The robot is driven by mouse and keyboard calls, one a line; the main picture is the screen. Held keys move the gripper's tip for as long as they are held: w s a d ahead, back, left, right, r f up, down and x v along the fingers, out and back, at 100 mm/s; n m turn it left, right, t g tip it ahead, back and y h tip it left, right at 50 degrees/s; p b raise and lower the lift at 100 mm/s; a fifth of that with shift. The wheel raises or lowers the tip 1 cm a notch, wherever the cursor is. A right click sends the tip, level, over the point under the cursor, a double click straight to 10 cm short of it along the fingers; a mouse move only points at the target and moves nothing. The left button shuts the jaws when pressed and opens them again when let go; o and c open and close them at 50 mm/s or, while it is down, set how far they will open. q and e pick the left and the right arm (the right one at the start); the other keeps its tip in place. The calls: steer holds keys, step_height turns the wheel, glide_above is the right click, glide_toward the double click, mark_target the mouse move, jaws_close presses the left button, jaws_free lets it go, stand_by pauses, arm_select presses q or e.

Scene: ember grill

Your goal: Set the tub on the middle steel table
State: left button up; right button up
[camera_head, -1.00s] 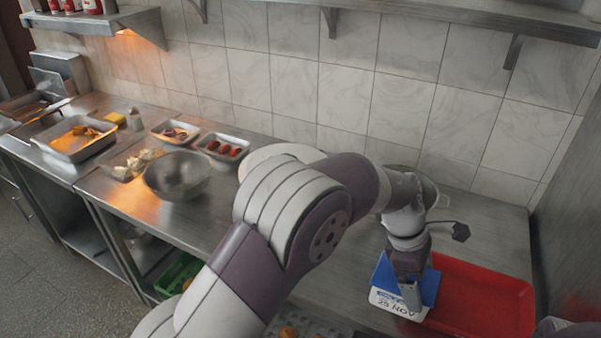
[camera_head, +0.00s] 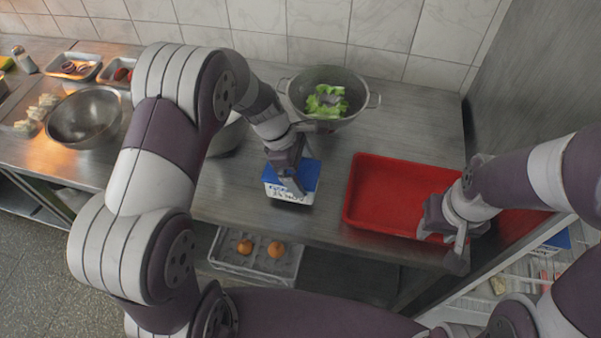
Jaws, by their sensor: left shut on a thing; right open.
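The tub (camera_head: 309,178) has a blue lid and a white side with handwriting on it. My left gripper (camera_head: 291,181) is shut on it. The tub is upright at the front part of the steel worktop (camera_head: 240,200), left of the red tray. I cannot tell whether its base touches the worktop. The steel surface runs on to the left, where a steel bowl (camera_head: 85,118) stands; my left arm hides part of it, and I see no clear seam between tables. My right gripper (camera_head: 446,238) is open and empty at the red tray's right front corner.
The red tray (camera_head: 362,205) is empty where visible. A colander (camera_head: 350,112) with green leaves stands behind the tub. Small steel trays (camera_head: 72,70) with food stand at the far left. A crate (camera_head: 232,262) with two round orange-brown items is on the lower shelf.

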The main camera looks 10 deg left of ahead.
arm_select(q)
steer(key=f, duration=0.2)
steer(key=shift+s+f, duration=0.25)
steer(key=shift+f, duration=0.1)
steer(key=shift+w+f, duration=0.2)
steer(key=o, duration=1.1)
steer(key=shift+s, duration=0.1)
